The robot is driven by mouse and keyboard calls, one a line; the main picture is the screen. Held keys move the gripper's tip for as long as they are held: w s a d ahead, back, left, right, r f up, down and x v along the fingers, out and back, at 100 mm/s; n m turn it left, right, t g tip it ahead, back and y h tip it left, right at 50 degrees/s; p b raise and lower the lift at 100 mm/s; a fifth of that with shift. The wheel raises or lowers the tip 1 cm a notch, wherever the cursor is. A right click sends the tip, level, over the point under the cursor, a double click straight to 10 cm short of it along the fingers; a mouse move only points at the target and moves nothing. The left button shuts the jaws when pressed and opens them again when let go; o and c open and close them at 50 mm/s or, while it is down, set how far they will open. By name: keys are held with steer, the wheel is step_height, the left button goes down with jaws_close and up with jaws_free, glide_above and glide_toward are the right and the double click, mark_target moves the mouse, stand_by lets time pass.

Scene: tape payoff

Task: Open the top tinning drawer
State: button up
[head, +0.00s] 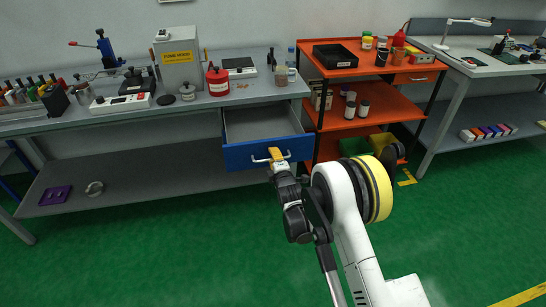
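A blue-fronted drawer (242,159) under the right end of the grey workbench stands pulled out. Its grey inside (262,122) shows from above and looks empty. A pale bar handle (259,160) is on the blue front. I cannot tell whether the fingers are closed around the bar, as the view is small and from behind. No other drawer shows under this bench.
An orange shelf cart (345,119) stands close to the drawer's right side. Green floor (180,240) in front is clear.

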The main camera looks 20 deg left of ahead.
steer(key=v, duration=0.7)
steer(key=shift+s, duration=0.2)
steer(key=shift+d, duration=0.15)
